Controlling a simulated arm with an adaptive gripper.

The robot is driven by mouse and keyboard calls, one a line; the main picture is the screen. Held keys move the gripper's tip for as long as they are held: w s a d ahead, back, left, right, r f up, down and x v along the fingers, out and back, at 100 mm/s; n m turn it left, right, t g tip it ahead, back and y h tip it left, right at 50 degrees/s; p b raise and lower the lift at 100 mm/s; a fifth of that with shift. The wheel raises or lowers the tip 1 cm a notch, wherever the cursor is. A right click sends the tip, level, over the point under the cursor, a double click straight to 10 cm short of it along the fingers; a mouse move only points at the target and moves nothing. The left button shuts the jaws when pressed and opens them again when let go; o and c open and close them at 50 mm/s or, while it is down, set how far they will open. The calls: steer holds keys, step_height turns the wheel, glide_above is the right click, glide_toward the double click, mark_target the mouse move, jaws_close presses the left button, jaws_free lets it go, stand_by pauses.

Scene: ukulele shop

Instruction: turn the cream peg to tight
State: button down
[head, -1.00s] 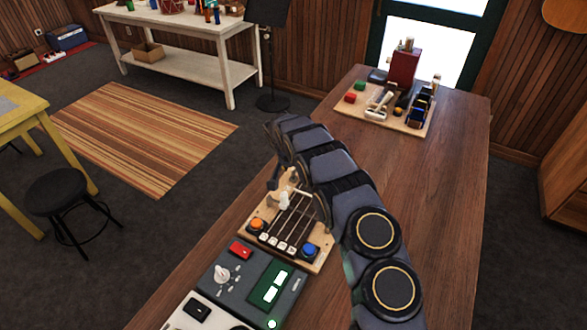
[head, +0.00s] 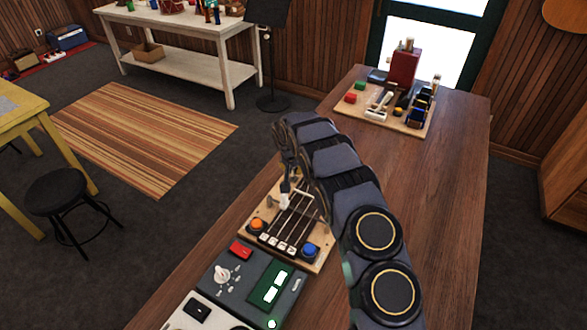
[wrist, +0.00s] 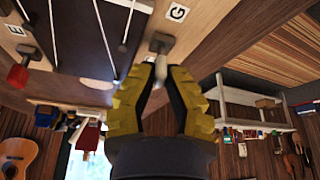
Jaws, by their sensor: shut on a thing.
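The cream peg (head: 284,201) stands at the far left part of the wooden string board (head: 264,216) in the head view. My gripper (head: 286,181) comes down on it from above. In the wrist view my gripper (wrist: 155,70) has its dark fingertips closed around the peg's pale end (wrist: 161,66), beside the G label (wrist: 176,13). Much of the peg is hidden by the fingers, and its turn angle cannot be read. A red peg (wrist: 18,77) shows near the E label (wrist: 15,30).
Orange (head: 257,224) and blue (head: 309,250) buttons flank the strings. A tool board (head: 385,118) stands farther back. The table's right side is clear.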

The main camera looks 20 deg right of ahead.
steer(key=n, duration=0.2)
steer(key=n+y, duration=0.1)
steer(key=n, duration=0.1)
steer(key=shift+n+y, duration=0.3)
steer(key=shift+f+n+y, duration=0.1)
steer(key=shift+n+y, duration=0.9)
steer(key=shift+n, duration=1.5)
steer(key=c, duration=1.1)
jaws_free()
steer(key=shift+o, duration=0.2)
